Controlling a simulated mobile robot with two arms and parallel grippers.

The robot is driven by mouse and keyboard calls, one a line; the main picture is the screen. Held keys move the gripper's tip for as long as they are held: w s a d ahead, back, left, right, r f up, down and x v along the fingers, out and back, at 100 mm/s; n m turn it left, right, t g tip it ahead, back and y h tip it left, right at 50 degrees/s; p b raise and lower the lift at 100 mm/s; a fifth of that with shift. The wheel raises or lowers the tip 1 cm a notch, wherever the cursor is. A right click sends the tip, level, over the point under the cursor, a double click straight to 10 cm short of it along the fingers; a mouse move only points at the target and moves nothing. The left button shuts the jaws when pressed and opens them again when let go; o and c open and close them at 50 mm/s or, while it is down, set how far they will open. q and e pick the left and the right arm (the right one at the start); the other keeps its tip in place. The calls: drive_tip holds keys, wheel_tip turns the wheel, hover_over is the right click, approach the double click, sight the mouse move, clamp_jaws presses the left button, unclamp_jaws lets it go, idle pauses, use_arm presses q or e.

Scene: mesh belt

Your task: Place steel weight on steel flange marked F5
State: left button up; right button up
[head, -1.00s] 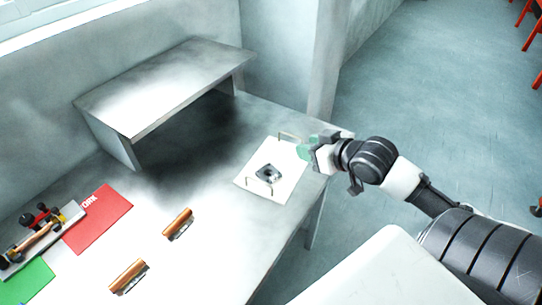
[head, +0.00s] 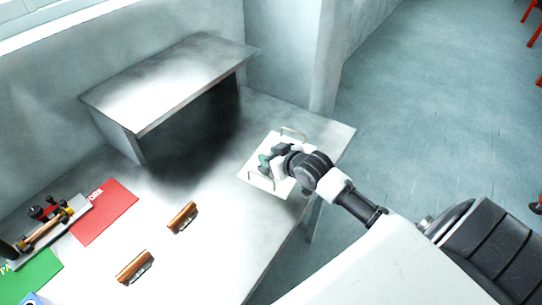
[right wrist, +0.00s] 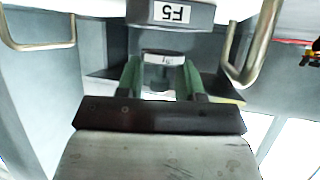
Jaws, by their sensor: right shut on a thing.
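The steel flange marked F5 (right wrist: 168,14) shows at the top of the right wrist view, its label upside down. In the head view it is hidden behind my gripper on the white tray (head: 256,178). My right gripper (head: 266,160) is over the tray, its green fingers pointing left. In the right wrist view the gripper (right wrist: 160,72) is shut on the steel weight (right wrist: 157,58), a small grey piece with a white label. The weight appears close to the flange; I cannot tell whether they touch. My left gripper is not in view.
The tray has upright wire handles (head: 293,131) on two sides. A raised steel shelf (head: 170,78) stands behind it. Two brown-handled pieces (head: 182,217), a red mat (head: 104,212), a green mat (head: 32,275) and a tool rack (head: 50,228) lie left.

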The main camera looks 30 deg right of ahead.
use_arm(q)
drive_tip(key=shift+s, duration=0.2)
use_arm(e)
drive_tip(key=shift+f, duration=0.25)
drive_tip(key=shift+f, duration=0.3)
drive_tip(key=shift+s+a+f, duration=0.1)
drive_tip(key=shift+s+f, duration=0.1)
drive_tip(key=shift+f, duration=0.1)
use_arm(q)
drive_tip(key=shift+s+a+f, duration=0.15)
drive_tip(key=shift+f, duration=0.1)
use_arm(e)
drive_tip(key=o, duration=1)
drive_tip(key=shift+s+a+f, duration=0.1)
drive_tip(key=shift+f, duration=0.15)
drive_tip(key=shift+c, duration=0.2)
drive_tip(key=shift+r, duration=0.45)
use_arm(q)
drive_tip(key=shift+b, duration=0.3)
use_arm(e)
drive_tip(key=v, duration=1.2)
drive_tip(key=shift+w+d+r, duration=0.25)
drive_tip(key=shift+r, duration=0.1)
